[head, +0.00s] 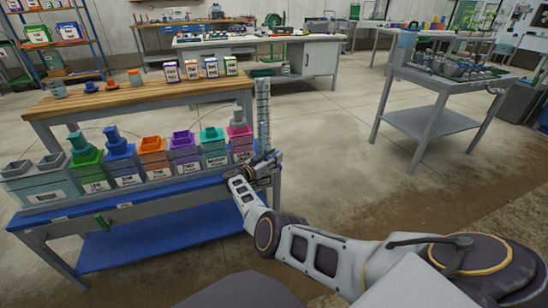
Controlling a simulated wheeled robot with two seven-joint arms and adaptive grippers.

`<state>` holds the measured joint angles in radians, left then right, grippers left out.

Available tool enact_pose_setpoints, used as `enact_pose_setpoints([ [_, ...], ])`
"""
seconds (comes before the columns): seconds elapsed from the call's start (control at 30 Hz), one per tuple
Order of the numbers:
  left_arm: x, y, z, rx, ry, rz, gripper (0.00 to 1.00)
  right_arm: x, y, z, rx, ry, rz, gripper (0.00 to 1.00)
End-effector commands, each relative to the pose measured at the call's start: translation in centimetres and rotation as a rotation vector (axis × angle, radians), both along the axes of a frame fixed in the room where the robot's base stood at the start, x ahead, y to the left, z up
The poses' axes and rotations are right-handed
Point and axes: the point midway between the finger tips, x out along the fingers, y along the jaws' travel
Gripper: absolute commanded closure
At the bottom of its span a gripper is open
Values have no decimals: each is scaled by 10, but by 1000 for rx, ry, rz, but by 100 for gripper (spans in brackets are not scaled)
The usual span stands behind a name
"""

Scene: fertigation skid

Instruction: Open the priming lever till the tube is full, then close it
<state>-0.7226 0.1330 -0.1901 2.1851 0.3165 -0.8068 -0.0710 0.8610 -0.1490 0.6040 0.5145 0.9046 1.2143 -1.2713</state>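The clear, upright tube (263,112) with scale-like marks stands at the right end of the blue-topped skid (170,186). I cannot make out its fill level. My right arm reaches in from the lower right, and its gripper (262,167) is at the foot of the tube, by the skid's right end. The gripper is small and dark here, so I cannot tell whether its fingers are open or shut, or whether they touch anything. I cannot pick out the priming lever; it may be hidden at the gripper. My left gripper is out of view.
A row of coloured dosing containers (153,158) stands on the skid left of the tube. A green handle-like part (103,222) hangs at its front edge. A wooden-topped bench (140,95) with labelled boxes stands behind. A grey cart (440,85) is at the right; the floor between is clear.

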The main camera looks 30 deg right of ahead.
Motion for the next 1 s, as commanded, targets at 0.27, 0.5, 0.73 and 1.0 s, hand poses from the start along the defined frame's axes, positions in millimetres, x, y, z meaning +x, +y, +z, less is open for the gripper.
enact_pose_setpoints([
  [0.27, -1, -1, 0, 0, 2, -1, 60, 2, -1, 4, -3, -6, 3, 61],
  [0.5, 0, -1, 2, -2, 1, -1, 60, 2, -2, 6, -5, -7, 9, 61],
  [0.73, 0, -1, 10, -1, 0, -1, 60, 3, -1, 6, -4, -7, 35, 61],
  [1.0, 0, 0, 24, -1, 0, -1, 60, 3, -1, 6, -3, -6, 83, 61],
])
